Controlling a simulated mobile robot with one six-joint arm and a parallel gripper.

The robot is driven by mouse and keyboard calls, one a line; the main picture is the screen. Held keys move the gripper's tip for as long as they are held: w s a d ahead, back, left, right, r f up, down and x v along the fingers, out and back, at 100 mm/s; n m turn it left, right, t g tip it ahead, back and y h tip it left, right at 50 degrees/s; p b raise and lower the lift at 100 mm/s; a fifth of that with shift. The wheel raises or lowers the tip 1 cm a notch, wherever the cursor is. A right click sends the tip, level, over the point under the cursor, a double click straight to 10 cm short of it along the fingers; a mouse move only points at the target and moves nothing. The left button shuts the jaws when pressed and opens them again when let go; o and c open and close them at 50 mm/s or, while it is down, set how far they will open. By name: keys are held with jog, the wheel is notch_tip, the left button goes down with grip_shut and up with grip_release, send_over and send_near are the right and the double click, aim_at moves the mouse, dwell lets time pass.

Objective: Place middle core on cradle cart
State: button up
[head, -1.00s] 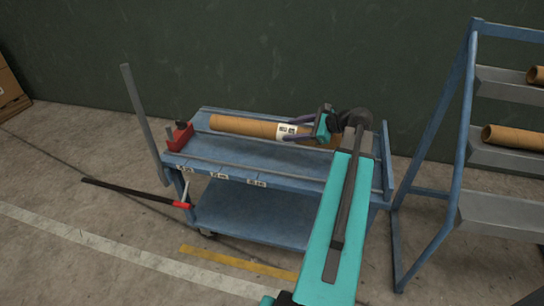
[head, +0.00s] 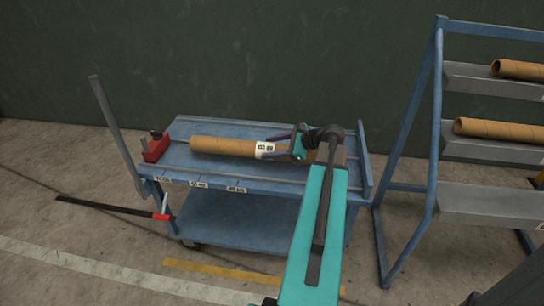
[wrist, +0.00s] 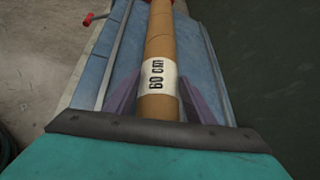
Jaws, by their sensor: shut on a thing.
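A brown cardboard core (head: 225,146) with a white label lies lengthwise along the top of the blue cradle cart (head: 210,183). My gripper (head: 280,146) is shut on the core at its label, with a purple finger on each side. In the wrist view the core (wrist: 159,45) runs away from me, and its label reads "60 cm". The fingers (wrist: 157,98) flank it there. Part of the core's right end is hidden behind my gripper. I cannot tell whether the core touches the cart's top or hangs just above it.
A blue rack (head: 432,120) stands at the right with sloped grey shelves. One core (head: 520,69) lies on its top shelf and another (head: 500,130) on the middle shelf; the lowest shelf (head: 490,204) looks empty. A red block (head: 156,147) sits at the cart's left end.

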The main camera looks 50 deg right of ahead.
jog(key=shift+f, duration=1.8)
jog(key=o, duration=1.6)
jog(key=shift+c, duration=0.2)
jog(key=shift+s, duration=0.15)
jog(key=v, duration=1.1)
jog(key=shift+s+r, duration=0.2)
jog(key=shift+s, duration=0.1)
jog(key=shift+d, duration=0.15)
